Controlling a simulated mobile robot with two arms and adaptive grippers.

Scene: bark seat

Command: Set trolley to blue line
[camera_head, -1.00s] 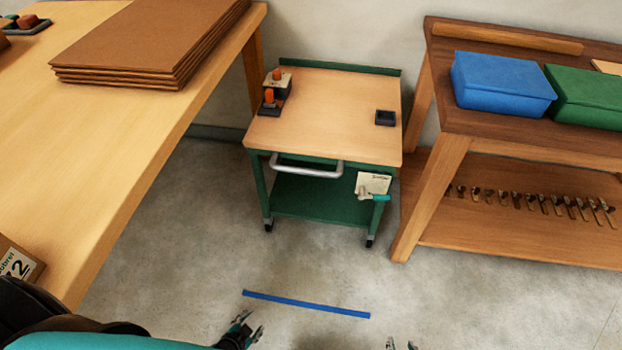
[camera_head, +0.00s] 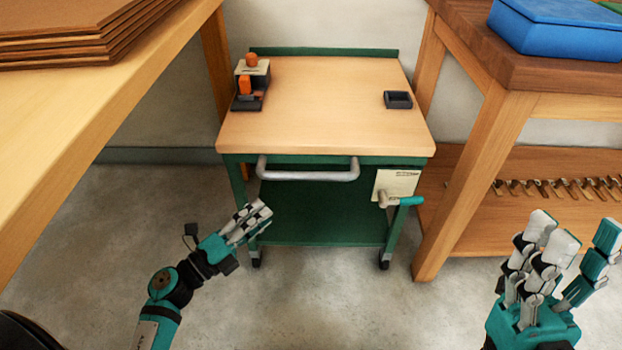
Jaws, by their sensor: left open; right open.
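The trolley (camera_head: 320,125) has a wooden top, a green frame, a green lower shelf and casters. It stands against the back wall between two benches. Its grey front handle (camera_head: 308,173) runs below the top's front edge, and a teal-gripped lever (camera_head: 402,200) is at its front right by a paper card. My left gripper (camera_head: 252,218) is open and empty, in front of the trolley's left leg and below the handle. My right gripper (camera_head: 568,250) is open and empty at the lower right, apart from the trolley. The blue line is not in view now.
On the trolley top are a small device with orange parts (camera_head: 250,83) and a dark tray (camera_head: 398,99). A workbench (camera_head: 90,140) with stacked brown boards is on the left. A wooden bench (camera_head: 465,180) with a blue box (camera_head: 560,30) is close on the right. Floor in front is clear.

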